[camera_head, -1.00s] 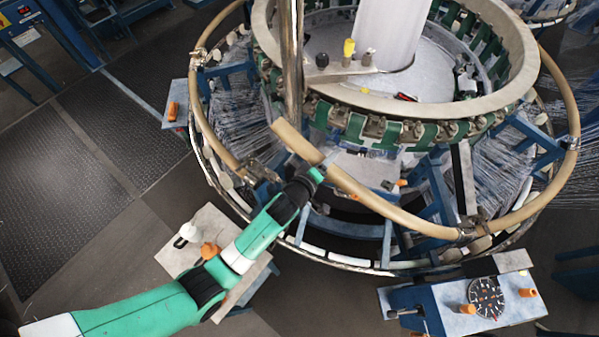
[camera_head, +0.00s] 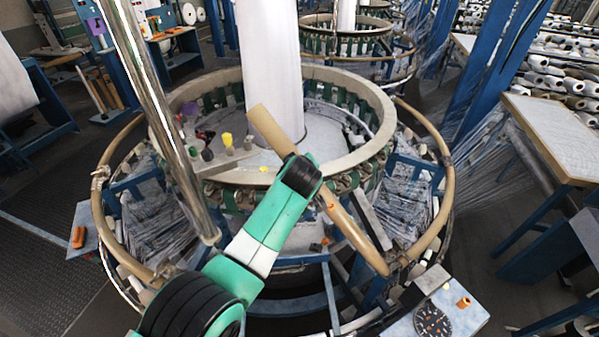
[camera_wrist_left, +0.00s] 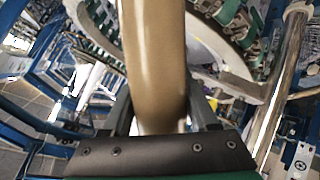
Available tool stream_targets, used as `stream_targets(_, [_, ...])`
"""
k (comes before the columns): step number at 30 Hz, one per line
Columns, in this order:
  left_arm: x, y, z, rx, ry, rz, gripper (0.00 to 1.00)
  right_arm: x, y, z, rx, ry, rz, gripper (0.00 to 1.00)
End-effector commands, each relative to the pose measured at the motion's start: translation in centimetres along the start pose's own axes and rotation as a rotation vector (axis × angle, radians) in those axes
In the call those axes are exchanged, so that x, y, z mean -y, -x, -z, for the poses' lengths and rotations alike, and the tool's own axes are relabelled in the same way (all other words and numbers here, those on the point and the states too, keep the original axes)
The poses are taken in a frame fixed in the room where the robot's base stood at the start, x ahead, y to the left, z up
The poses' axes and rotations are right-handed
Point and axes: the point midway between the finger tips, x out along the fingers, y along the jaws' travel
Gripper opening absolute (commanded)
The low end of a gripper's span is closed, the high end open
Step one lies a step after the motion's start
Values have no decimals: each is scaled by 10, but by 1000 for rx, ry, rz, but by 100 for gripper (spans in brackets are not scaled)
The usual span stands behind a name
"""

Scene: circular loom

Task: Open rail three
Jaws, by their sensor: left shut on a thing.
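A tan curved rail section (camera_head: 352,232) of the loom's outer ring stands swung up, out of line with the ring. Its free end points up and left, in front of the loom's inner ring. Its lower right end meets the ring at a joint (camera_head: 392,268). My left gripper is shut on this rail; in the left wrist view the gripper (camera_wrist_left: 162,115) has a finger on each side of the rail (camera_wrist_left: 155,55). In the head view my left arm's wrist hides the fingers and part of the rail. My right gripper is in neither view.
A shiny upright pole (camera_head: 160,110) stands left of my arm. The pale inner ring (camera_head: 345,88) surrounds a white fabric column (camera_head: 268,60). Fixed rail sections (camera_head: 122,240) continue left and right. A small table with a dial (camera_head: 432,320) is at lower right.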

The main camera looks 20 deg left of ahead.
Motion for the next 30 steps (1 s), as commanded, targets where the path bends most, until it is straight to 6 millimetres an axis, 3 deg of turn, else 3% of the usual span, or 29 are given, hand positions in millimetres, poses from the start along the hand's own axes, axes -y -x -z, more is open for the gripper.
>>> stream_targets(15, [-3, 4, 3, 2, -11, 12, 0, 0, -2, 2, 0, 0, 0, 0])
stream_targets(16, [-3, 5, 3, 2, -11, 11, 63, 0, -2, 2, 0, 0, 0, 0])
stream_targets(18, [-3, 5, 3, 2, -11, 11, 76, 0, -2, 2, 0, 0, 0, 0])
stream_targets(21, [-3, 4, 3, 2, -11, 11, 89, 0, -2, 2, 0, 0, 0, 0])
stream_targets(30, [-6, 7, 4, 3, -13, 10, 89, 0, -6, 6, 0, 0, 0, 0])
